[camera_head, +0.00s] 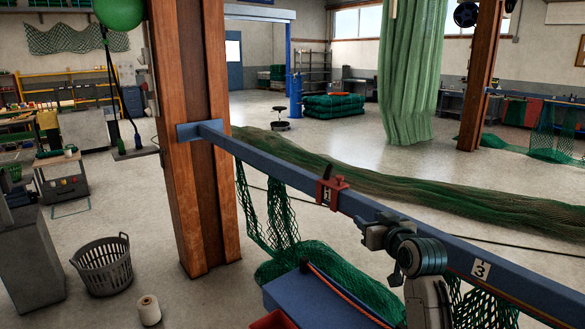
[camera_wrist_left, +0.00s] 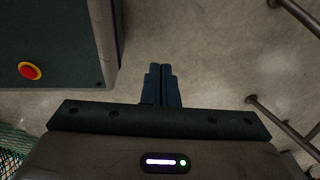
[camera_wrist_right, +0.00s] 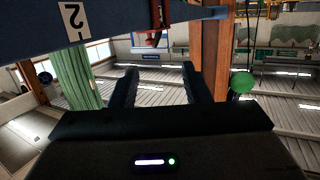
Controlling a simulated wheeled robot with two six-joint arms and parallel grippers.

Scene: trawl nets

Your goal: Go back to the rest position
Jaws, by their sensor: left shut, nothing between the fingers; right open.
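My right gripper (camera_head: 368,233) is at the blue beam in the head view, to the right of the red clamp marked 1. In the right wrist view its two dark fingers (camera_wrist_right: 158,82) stand wide apart with nothing between them. The beam crosses above them there, with an upside-down label 2 (camera_wrist_right: 75,20). I cannot tell whether the gripper touches the beam. My left gripper (camera_wrist_left: 161,72) shows only in the left wrist view, with its fingers together and empty above bare floor.
The blue beam (camera_head: 275,160) runs from the wooden post (camera_head: 195,130) to the lower right and carries the red clamp (camera_head: 331,192). Green net (camera_head: 277,215) hangs under it. A blue box (camera_head: 310,300) stands below. A grey basket (camera_head: 103,267) and twine spool (camera_head: 148,310) stand lower left.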

